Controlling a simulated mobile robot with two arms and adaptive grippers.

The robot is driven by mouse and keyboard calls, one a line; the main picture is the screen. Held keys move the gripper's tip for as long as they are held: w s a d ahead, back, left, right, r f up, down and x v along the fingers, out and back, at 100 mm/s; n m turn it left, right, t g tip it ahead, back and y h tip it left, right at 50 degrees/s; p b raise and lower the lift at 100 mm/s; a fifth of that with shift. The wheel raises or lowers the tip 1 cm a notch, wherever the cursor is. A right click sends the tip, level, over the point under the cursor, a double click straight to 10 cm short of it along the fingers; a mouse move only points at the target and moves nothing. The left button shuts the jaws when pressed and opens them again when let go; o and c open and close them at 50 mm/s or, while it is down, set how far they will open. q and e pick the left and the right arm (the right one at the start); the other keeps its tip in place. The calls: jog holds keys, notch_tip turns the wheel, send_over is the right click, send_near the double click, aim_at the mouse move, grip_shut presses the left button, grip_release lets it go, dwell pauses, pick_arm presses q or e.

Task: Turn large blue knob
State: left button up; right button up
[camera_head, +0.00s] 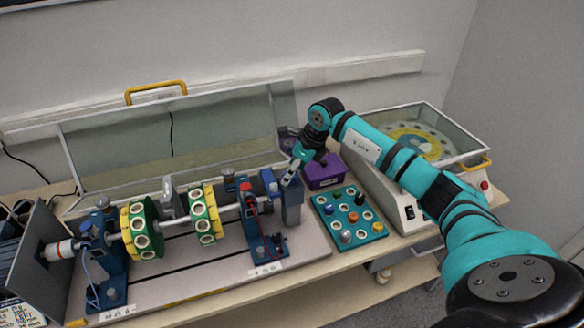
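My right gripper (289,181) is at the end of the teal arm that comes in from the right. Its fingers point down and left, over the top of a blue-grey upright block (292,208) at the right end of the shaft rig. Whether it touches the block, and how far its fingers are apart, is too small to tell. A blue part (268,182) stands just left of the fingers. I cannot tell for sure which part is the large blue knob. A teal board (370,238) right of the rig carries several small round pieces, some bluish. My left gripper is not in view.
The rig has a shaft with two green-and-yellow discs (143,228) and blue supports (262,236). A clear cover with a yellow handle (156,88) stands open behind. A purple box (322,172) sits under my arm. A glass-topped machine (408,210) is at right.

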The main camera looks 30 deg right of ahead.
jog(key=shift+w+a+f, duration=0.1)
jog(key=shift+w+f, duration=0.05)
jog(key=shift+f, duration=0.35)
jog(key=c, duration=1.2)
